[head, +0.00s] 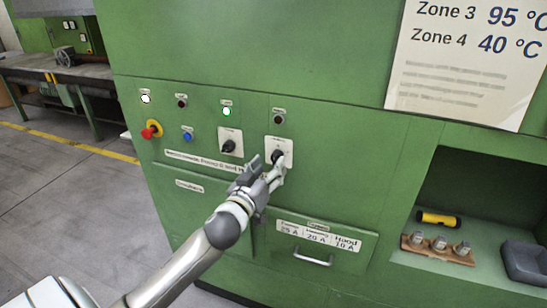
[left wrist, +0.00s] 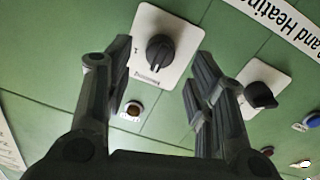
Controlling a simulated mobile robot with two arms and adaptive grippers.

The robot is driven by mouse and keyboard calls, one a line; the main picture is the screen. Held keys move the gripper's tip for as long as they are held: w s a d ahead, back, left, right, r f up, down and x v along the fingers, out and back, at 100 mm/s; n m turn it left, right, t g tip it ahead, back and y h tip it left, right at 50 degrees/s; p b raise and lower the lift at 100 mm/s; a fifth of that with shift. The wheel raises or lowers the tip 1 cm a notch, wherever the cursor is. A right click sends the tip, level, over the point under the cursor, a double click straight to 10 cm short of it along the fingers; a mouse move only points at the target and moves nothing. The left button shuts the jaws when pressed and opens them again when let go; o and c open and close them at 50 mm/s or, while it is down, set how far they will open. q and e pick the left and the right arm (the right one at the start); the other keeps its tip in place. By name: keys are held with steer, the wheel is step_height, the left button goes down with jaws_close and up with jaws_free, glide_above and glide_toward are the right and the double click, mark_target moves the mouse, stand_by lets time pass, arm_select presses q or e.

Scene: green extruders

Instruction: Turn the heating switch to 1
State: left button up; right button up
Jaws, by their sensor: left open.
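The heating switch is a black rotary knob on a white square plate (head: 287,143) on the green panel. It is the right one of two such switches in the head view. In the left wrist view, its knob (left wrist: 160,53) appears between my fingers, with a small 1 on the plate beside it. The view is turned nearly upside down, and the knob's ridge runs roughly up and down there. My left gripper (head: 278,162) is open in front of the switch, partly covering it in the head view. I cannot tell whether the fingers touch the knob. My right gripper is not in view.
A second rotary switch (head: 229,144) sits just left. Further left are a blue button (head: 187,134) and a red emergency knob (head: 151,131). A drawer handle (head: 312,258) projects below. An open recess at right holds a yellow-black cylinder (head: 438,219).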

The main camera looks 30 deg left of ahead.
mark_target(273, 161)
arm_select(q)
steer(key=w, duration=0.3)
steer(key=shift+a+r+p, duration=0.1)
steer(key=shift+a+p, duration=0.2)
steer(key=shift+w, duration=0.3)
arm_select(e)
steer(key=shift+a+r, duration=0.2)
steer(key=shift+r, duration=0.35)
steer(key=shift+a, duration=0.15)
arm_select(q)
steer(key=shift+c, duration=1)
steer(key=c, duration=0.8)
steer(key=shift+c, duration=0.2)
